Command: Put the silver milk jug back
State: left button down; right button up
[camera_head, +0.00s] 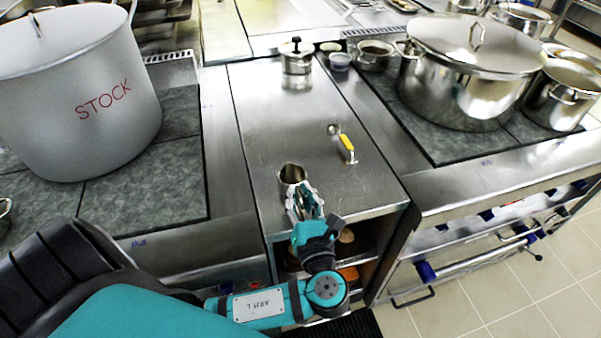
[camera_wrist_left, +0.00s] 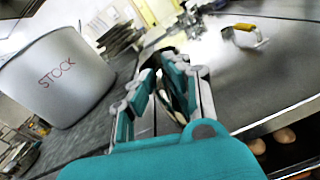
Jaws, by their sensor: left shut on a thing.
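The silver milk jug (camera_head: 291,174) is a small open-topped metal vessel at the front of the steel counter between the two hobs. My left gripper (camera_head: 303,202) reaches it from the front edge and is shut on it. I cannot tell whether the jug's base touches the counter. In the left wrist view the fingers of my left gripper (camera_wrist_left: 169,98) hide most of the jug. My right gripper is in neither view.
A yellow-handled tool (camera_head: 347,148) lies on the steel counter (camera_head: 265,130), right of the jug. A small lidded pot (camera_head: 296,58) stands at the back. A large STOCK pot (camera_head: 80,100) stands left, a large lidded steel pot (camera_head: 465,85) right. The counter's middle is clear.

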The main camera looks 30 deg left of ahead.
aim_at(302, 176)
pick_arm(q)
jog(key=w+a, duration=0.1)
jog(key=w, duration=0.1)
jog(key=w+a, duration=0.2)
jog(key=w, duration=0.1)
jog(key=w+a+p, duration=0.1)
jog(key=w, duration=0.2)
jog(key=shift+a+f, duration=0.35)
jog(key=shift+f, duration=0.05)
jog(key=shift+w+a+f, duration=0.1)
jog(key=shift+w+f, duration=0.05)
notch_tip(302, 176, down, 3)
jog(key=shift+f, duration=0.2)
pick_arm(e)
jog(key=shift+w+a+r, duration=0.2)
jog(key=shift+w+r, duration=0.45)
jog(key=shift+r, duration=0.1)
pick_arm(q)
jog(key=c, duration=1.3)
grip_release()
jog(key=shift+f, duration=0.1)
jog(key=shift+c, duration=0.2)
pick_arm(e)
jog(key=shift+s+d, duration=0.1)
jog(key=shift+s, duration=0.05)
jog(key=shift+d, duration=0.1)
